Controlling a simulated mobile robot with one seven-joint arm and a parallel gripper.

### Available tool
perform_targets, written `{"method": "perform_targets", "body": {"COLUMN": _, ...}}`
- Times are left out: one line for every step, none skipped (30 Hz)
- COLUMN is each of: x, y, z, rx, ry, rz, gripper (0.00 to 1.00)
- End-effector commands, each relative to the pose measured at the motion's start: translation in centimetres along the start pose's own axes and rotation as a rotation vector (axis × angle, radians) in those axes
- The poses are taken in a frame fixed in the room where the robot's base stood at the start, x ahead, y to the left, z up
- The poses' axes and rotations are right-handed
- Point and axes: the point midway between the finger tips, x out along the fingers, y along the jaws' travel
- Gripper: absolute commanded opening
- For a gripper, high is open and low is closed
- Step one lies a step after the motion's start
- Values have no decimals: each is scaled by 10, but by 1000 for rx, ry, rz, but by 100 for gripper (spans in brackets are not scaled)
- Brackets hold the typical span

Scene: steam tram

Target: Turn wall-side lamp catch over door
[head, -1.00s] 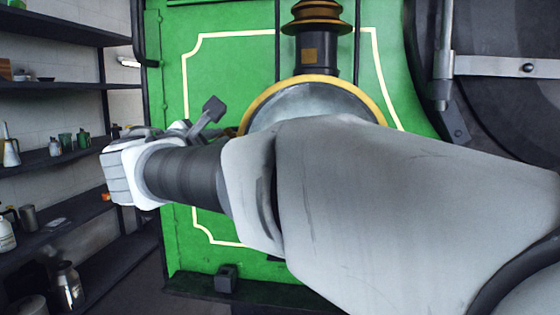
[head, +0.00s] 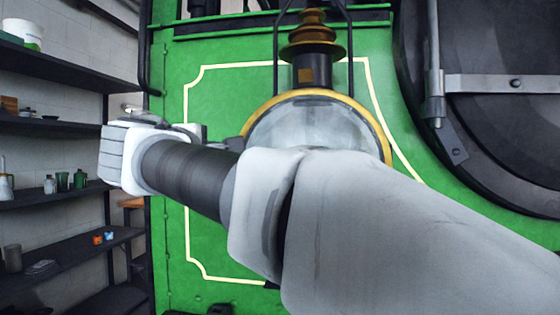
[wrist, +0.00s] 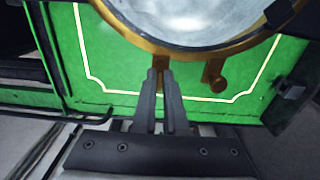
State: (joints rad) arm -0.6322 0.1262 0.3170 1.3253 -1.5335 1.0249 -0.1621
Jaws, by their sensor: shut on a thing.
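The lamp (head: 315,125) has a round glass face in a brass ring on the green panel. In the wrist view its brass rim (wrist: 180,52) and pale glass (wrist: 195,20) fill the top. My gripper (wrist: 160,72) is shut on a small brass catch (wrist: 160,62) at the rim, its two dark fingers close together on either side. A second brass catch (wrist: 213,76) hangs from the rim to the right, apart from the fingers. In the head view my arm covers the lamp's lower part, and the catches and fingertips cannot be made out.
Dark shelves (head: 60,123) with bottles and jars stand against the white wall at left. A large dark round door with a metal strap (head: 500,83) is at right. A brass chimney (head: 312,40) rises above the lamp. A dark bracket (wrist: 291,88) shows at right in the wrist view.

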Motion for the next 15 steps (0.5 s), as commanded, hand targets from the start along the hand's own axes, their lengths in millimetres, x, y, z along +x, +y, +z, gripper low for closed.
{"method": "perform_targets", "body": {"x": 0, "y": -1, "z": 0, "rx": 11, "ry": 0, "rz": 1, "gripper": 0}}
{"method": "perform_targets", "body": {"x": 0, "y": -1, "z": 0, "rx": 17, "ry": 0, "rz": 1, "gripper": 0}}
{"method": "perform_targets", "body": {"x": 0, "y": -1, "z": 0, "rx": 22, "ry": 0, "rz": 0, "gripper": 0}}
{"method": "perform_targets", "body": {"x": 0, "y": 0, "z": 0, "rx": 25, "ry": 0, "rz": 0, "gripper": 0}}
{"method": "perform_targets", "body": {"x": 0, "y": 0, "z": 0, "rx": 27, "ry": 0, "rz": 0, "gripper": 0}}
{"method": "perform_targets", "body": {"x": 0, "y": 0, "z": 0, "rx": 30, "ry": 0, "rz": 0, "gripper": 0}}
{"method": "perform_targets", "body": {"x": 0, "y": 0, "z": 0, "rx": 31, "ry": 0, "rz": 0, "gripper": 0}}
{"method": "perform_targets", "body": {"x": 0, "y": 0, "z": 0, "rx": 32, "ry": 0, "rz": 0, "gripper": 0}}
{"method": "perform_targets", "body": {"x": 0, "y": 0, "z": 0, "rx": 32, "ry": 0, "rz": 0, "gripper": 0}}
{"method": "perform_targets", "body": {"x": 0, "y": 0, "z": 0, "rx": 32, "ry": 0, "rz": 0, "gripper": 0}}
{"method": "perform_targets", "body": {"x": 0, "y": 0, "z": 0, "rx": 32, "ry": 0, "rz": 0, "gripper": 0}}
{"method": "perform_targets", "body": {"x": 0, "y": 0, "z": 0, "rx": 32, "ry": 0, "rz": 0, "gripper": 0}}
{"method": "perform_targets", "body": {"x": 0, "y": 0, "z": 0, "rx": 32, "ry": 0, "rz": 0, "gripper": 0}}
{"method": "perform_targets", "body": {"x": 0, "y": 0, "z": 0, "rx": 32, "ry": 0, "rz": 0, "gripper": 0}}
{"method": "perform_targets", "body": {"x": 0, "y": 0, "z": 0, "rx": 32, "ry": 0, "rz": 0, "gripper": 0}}
